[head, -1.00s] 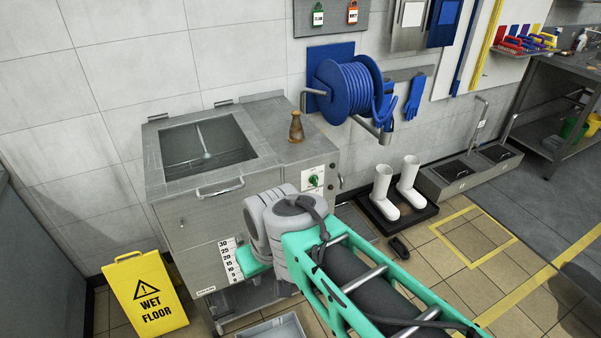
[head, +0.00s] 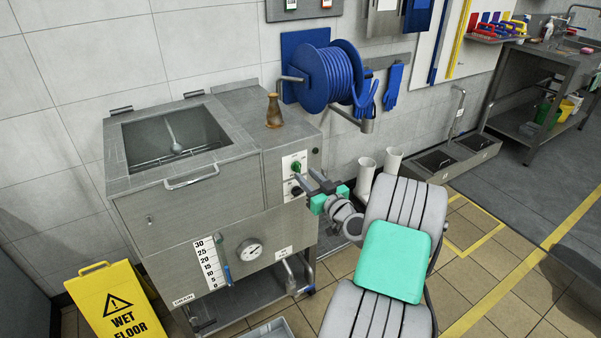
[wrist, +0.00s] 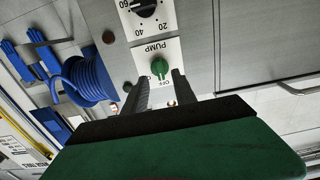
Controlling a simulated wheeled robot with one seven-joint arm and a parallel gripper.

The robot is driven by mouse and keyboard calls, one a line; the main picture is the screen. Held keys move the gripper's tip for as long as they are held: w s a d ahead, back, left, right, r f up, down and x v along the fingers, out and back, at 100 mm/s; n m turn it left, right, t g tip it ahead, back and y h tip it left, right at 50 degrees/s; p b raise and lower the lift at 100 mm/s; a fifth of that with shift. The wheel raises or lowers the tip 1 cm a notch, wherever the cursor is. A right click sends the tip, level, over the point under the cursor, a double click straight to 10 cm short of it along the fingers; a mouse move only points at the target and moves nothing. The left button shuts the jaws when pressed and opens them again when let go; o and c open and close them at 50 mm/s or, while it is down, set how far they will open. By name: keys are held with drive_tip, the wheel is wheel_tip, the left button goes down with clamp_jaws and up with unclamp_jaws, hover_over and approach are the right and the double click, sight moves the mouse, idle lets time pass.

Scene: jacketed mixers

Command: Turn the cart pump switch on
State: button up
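The pump switch is a green knob (head: 295,167) on a white plate on the front of the steel mixer cart (head: 215,215). The wrist view sees it upside down, as a green knob (wrist: 160,67) beside the words PUMP and OFF; its exact setting is hard to tell. My gripper (head: 311,180) is in front of the control panel. In the wrist view my gripper (wrist: 160,88) is open, with its two dark fingers apart and the knob showing between and beyond their tips. I cannot tell whether they touch it.
A black numbered dial (wrist: 143,5) sits beside the pump switch. A brown bottle (head: 273,111) stands on the cart top. A blue hose reel (head: 325,78) hangs behind. A yellow wet floor sign (head: 118,305) stands at left, and white boots (head: 392,160) at right.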

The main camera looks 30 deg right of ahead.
sight(299, 169)
drive_tip(key=w, duration=0.4)
drive_tip(key=shift+w+d, duration=0.1)
drive_tip(key=shift+w, duration=0.05)
drive_tip(key=shift+c, duration=0.5)
clamp_jaws()
